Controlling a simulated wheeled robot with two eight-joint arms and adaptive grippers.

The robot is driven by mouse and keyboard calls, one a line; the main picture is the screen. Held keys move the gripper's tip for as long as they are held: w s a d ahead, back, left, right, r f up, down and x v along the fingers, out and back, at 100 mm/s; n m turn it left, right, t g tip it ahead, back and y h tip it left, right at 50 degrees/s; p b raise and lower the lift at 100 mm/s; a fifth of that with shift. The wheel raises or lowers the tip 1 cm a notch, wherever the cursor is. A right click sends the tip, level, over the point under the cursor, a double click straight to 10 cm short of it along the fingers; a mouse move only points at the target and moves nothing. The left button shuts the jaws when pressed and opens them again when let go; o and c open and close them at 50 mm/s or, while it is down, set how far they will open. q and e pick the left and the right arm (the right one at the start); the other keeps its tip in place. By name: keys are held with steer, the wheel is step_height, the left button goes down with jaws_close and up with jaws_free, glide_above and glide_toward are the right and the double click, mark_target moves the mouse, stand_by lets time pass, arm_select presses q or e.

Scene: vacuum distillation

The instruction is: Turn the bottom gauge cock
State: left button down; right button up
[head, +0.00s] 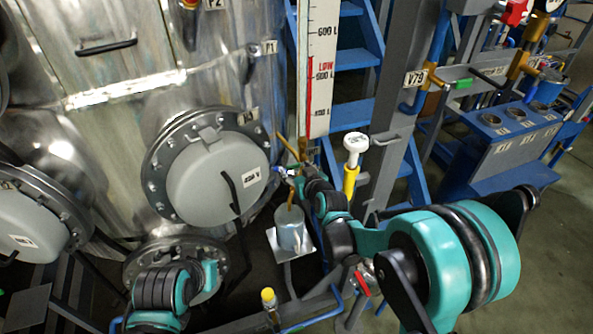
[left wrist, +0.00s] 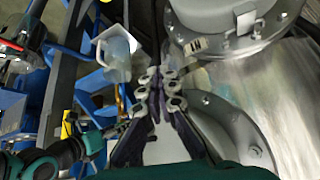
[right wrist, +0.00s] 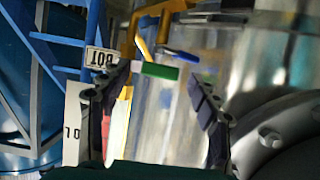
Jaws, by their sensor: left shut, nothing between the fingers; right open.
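In the right wrist view, a green lever handle (right wrist: 157,71) on brass pipework shows beside a tag reading BOT (right wrist: 102,60); I take it for the bottom gauge cock. My right gripper (right wrist: 160,88) is open, its fingers on either side of the handle's line; I cannot tell if they touch it. In the head view my right gripper (head: 296,178) is at the foot of the level gauge (head: 319,70), largely hiding the cock. My left gripper (left wrist: 153,74) is shut and empty in the left wrist view, near the round vessel flanges.
A blue lever (right wrist: 180,55) sits close to the green one. A round manhole cover (head: 215,180) on the steel vessel is left of my right gripper. A grey cup (head: 292,232) stands below it, and a white-topped yellow post (head: 353,160) stands to its right.

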jaws_close()
steer(key=shift+r, duration=0.1)
steer(key=shift+d+r+m+y, duration=0.25)
steer(key=shift+r+m+y, duration=0.35)
steer(key=shift+m, duration=0.2)
steer(key=shift+w+d+r+m+y, duration=0.15)
steer(key=shift+d+r+m+y, duration=0.3)
steer(key=shift+m, duration=0.35)
steer(key=shift+w+d+r+m+y, duration=0.15)
steer(key=shift+r+m+y, duration=0.1)
steer(key=shift+m+y, duration=0.45)
steer(key=shift+g, duration=0.3)
jaws_free()
